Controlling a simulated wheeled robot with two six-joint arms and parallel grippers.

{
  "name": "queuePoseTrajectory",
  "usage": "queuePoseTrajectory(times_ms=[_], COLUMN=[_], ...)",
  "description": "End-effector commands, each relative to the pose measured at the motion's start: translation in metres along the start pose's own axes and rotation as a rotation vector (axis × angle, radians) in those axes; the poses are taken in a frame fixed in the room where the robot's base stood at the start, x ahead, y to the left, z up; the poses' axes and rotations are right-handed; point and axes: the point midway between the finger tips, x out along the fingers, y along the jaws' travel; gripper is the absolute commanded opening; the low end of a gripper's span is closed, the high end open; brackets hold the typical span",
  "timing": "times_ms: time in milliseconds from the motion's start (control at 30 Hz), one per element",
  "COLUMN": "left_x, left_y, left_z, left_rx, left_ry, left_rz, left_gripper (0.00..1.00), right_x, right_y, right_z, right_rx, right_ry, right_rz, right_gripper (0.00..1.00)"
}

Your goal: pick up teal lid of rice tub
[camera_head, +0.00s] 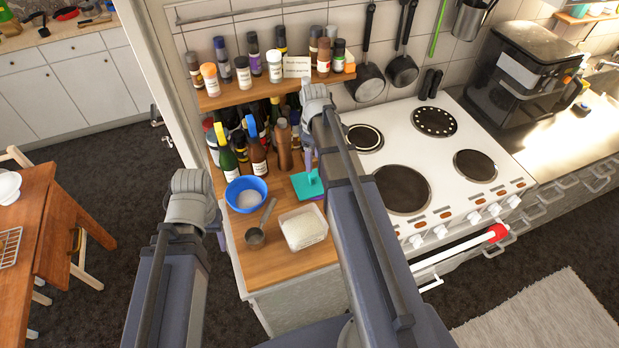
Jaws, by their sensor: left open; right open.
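The teal lid (302,188) lies on the wooden counter, partly hidden behind my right arm. The rice tub (303,228), a clear box of white rice, stands uncovered in front of it near the counter's front edge. My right gripper (308,160) is open and points down just above or at the lid; the arm hides part of it, and I cannot tell whether it touches. My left gripper (219,238) is open and empty, low at the counter's left edge, apart from the lid and the tub.
Bottles (257,150) crowd the counter's back beneath a spice shelf (270,90). The white stove (440,165) is to the right. Little counter is free.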

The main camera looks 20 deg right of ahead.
Motion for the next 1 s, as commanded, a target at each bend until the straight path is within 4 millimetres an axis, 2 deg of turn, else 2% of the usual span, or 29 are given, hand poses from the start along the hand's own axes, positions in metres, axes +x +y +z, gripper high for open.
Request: queuePoseTrajectory(times_ms=[333,667,1000], left_x=[0.026,0.033,0.072], left_y=[0.002,0.003,0.007], left_z=[-0.002,-0.002,-0.004], left_rx=[0.005,0.006,0.004], left_ry=[0.000,0.000,0.000], left_rz=[-0.001,-0.001,-0.001], left_gripper=[0.62,0.62,0.62], right_x=[0.027,0.033,0.073], right_y=[0.000,-0.001,-0.005], right_z=[0.000,-0.001,-0.002], right_rx=[0.000,0.000,0.000], right_ry=[0.000,0.000,0.000], right_rz=[0.000,0.000,0.000], right_gripper=[0.68,0.68,0.68])
